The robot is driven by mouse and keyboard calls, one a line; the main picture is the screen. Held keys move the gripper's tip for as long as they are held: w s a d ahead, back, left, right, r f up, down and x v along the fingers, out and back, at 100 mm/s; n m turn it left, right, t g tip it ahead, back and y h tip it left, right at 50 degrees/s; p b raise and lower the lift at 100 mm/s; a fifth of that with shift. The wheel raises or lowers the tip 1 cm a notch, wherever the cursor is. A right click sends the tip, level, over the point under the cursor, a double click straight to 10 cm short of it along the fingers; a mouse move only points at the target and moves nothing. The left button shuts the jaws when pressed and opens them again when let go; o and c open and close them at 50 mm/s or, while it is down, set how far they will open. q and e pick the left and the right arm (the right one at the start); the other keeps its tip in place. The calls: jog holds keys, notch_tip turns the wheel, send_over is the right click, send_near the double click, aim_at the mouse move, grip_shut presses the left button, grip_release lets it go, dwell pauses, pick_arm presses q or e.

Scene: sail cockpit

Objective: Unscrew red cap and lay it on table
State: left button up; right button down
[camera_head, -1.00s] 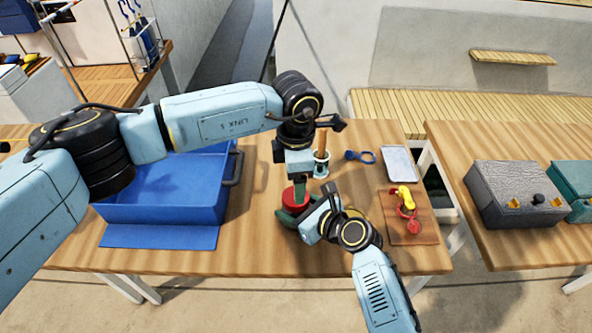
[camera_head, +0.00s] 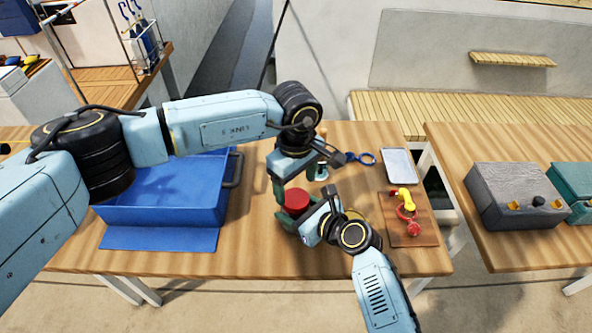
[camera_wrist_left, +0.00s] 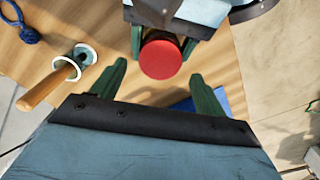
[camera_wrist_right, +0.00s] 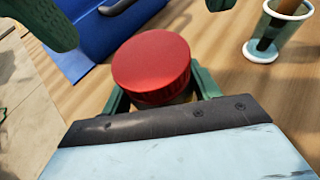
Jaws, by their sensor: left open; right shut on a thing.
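The red cap (camera_head: 297,198) is a round, flat-topped lid near the front middle of the wooden table, upright on its container. Only a sliver of the container (camera_wrist_right: 180,99) shows under the cap in the right wrist view; its shape is mostly hidden. My right gripper (camera_head: 296,216) is shut on the container below the cap, its fingers on both sides. My left gripper (camera_head: 297,181) is open just above the cap. In the left wrist view the cap (camera_wrist_left: 160,57) lies beyond the gap between the left fingers (camera_wrist_left: 158,88), apart from them.
A blue open box (camera_head: 165,200) stands on the left. A cup with a wooden-handled tool (camera_head: 321,172) stands behind the cap. To the right are a blue ring-shaped item (camera_head: 364,158), a pale tray (camera_head: 398,165) and a brown board (camera_head: 420,231) with yellow and red pieces. Bare table lies between.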

aim_at(296, 198)
pick_arm(q)
jog(key=shift+f, duration=1.95)
jog(key=c, duration=1)
jog(key=n, duration=0.3)
jog(key=shift+r, duration=0.3)
jog(key=shift+r, duration=0.85)
